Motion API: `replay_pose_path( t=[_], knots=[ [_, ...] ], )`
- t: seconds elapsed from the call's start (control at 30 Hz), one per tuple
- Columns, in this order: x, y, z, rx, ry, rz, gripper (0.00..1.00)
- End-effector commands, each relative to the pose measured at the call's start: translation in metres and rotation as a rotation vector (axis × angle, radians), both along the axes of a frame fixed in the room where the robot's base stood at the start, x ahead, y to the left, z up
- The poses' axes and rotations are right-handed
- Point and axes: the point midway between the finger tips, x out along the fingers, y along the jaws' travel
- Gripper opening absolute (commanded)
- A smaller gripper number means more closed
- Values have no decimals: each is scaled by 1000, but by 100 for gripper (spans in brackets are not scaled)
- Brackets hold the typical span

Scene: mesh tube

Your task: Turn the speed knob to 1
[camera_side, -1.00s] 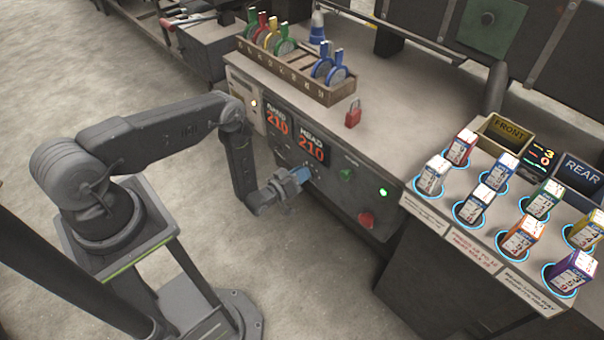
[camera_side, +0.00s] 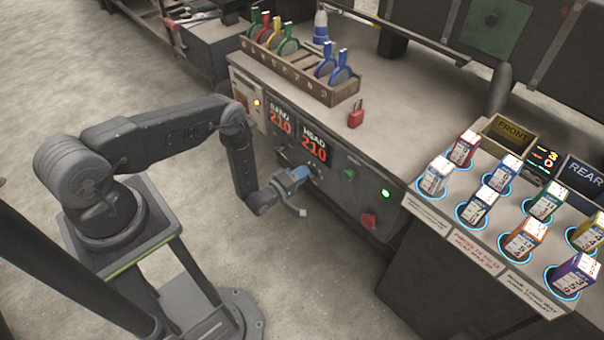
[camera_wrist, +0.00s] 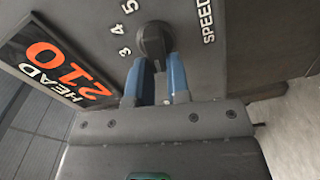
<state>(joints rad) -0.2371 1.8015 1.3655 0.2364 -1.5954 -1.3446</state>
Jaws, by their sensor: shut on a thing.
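The speed knob (camera_wrist: 153,38) is a dark round knob on the machine's front panel, with the numbers 3, 4 and 5 on its left and the word SPEED (camera_wrist: 207,20) on its right in the wrist view. My gripper (camera_wrist: 155,66) is shut on the knob, with one blue finger on each side of it. In the side view my gripper (camera_side: 303,174) is at the panel below the HEAD display and largely covers the knob. The lower part of the dial is hidden by the fingers, and I cannot tell which number the knob points to.
The HEAD display (camera_side: 314,147) reads 210, close to my gripper. A green knob (camera_side: 348,174), a lit green button (camera_side: 385,194) and a red control (camera_side: 368,221) are to the right on the panel. The floor in front is clear.

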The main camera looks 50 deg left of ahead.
Motion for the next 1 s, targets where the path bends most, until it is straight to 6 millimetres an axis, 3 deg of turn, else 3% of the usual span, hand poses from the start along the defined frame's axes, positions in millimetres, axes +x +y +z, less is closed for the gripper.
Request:
replay_pose_path(
  t=[0.67,0.7,0.93,1.0],
  knots=[
    [0,-1,-2,-63,2,-4,0],
    [0,-1,-2,-63,2,-4,20],
    [0,0,-1,-62,1,-2,42],
    [0,0,-1,-62,0,-2,43]
  ],
)
